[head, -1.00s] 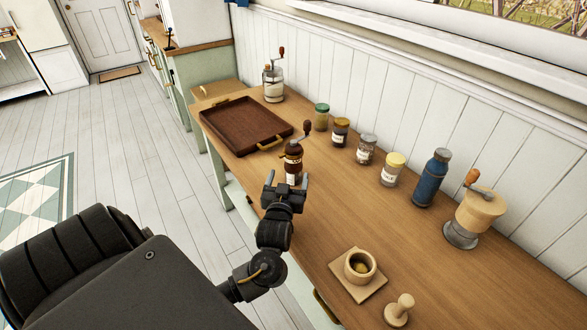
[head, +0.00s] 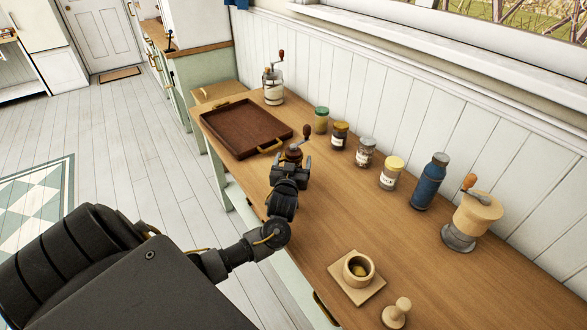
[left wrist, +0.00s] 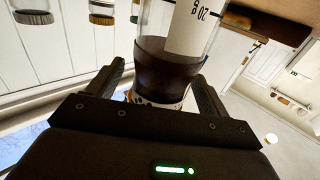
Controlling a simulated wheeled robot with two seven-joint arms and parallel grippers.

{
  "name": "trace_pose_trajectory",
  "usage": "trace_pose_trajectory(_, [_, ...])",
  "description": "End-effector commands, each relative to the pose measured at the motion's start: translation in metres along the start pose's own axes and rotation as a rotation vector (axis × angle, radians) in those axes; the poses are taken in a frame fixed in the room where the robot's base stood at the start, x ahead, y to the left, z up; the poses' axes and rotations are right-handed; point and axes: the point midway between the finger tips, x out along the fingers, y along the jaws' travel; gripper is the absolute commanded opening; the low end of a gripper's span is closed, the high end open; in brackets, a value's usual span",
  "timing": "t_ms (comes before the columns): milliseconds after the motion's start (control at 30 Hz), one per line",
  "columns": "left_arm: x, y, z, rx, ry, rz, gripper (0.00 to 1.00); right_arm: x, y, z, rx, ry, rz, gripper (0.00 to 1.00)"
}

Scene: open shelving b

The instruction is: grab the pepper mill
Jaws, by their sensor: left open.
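The pepper mill (head: 293,152), as I take it, is a small dark brown mill with a crank and knob, standing on the wooden counter just right of the tray. My left gripper (head: 290,168) is open at the mill and hides its lower part in the head view. In the left wrist view, the mill's clear body with a white label and dark brown section (left wrist: 168,65) is between the two fingers of the left gripper (left wrist: 160,78). A grip on it does not show. My right gripper is not in view.
A brown tray (head: 213,123) lies left of the mill. A white crank mill (head: 273,90) stands behind it. Several jars, a blue bottle (head: 429,182) and a wooden grinder (head: 476,212) line the wall. A mortar (head: 358,270) and pestle (head: 397,312) are nearer.

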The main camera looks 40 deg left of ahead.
Motion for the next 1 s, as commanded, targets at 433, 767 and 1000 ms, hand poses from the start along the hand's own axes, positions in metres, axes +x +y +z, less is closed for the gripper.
trace_pose_trajectory(433, [0.0003,0.0004,0.0004,0.000,0.000,0.001,0.48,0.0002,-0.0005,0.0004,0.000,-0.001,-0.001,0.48])
trace_pose_trajectory(767, [0.0005,0.0004,-0.0013,-0.002,0.003,0.001,0.13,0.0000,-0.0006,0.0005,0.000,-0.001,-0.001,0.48])
trace_pose_trajectory(1000, [0.0006,0.0005,-0.0031,-0.002,0.004,0.001,0.13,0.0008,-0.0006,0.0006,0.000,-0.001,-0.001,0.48])
